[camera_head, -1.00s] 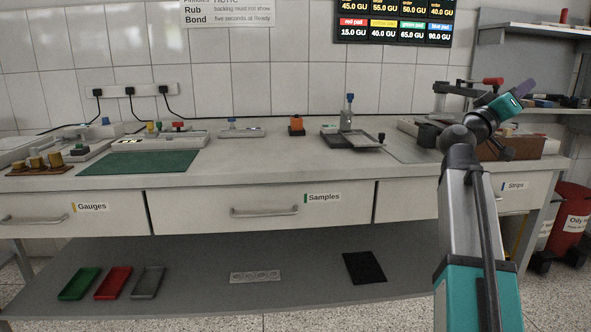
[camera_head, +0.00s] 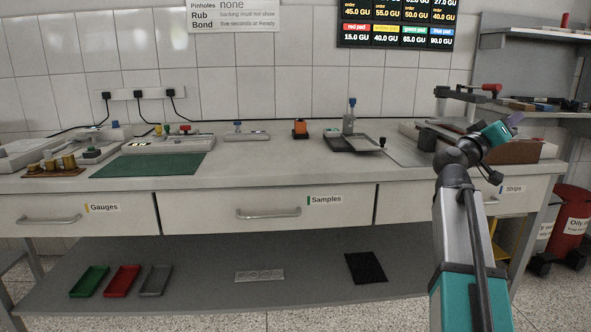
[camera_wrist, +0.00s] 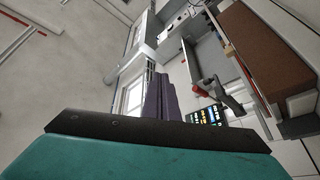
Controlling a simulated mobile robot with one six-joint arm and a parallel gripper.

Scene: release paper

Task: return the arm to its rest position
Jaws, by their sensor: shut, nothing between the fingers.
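My arm rises at the right of the head view, its upper end bent over in front of the right end of the bench. My gripper (camera_head: 516,117) is small there, with purple fingers pointing up and to the right, away from the bench top. In the wrist view my gripper's purple fingers (camera_wrist: 160,97) lie close together, shut with nothing visible between them. The gripper touches nothing that I can see.
The bench (camera_head: 280,165) holds a green mat (camera_head: 150,165), weights, small devices and a brown block (camera_head: 520,150) behind my arm. A wall shelf (camera_head: 540,38) is at upper right. A red bin (camera_head: 570,220) stands at right. Trays lie on the lower shelf.

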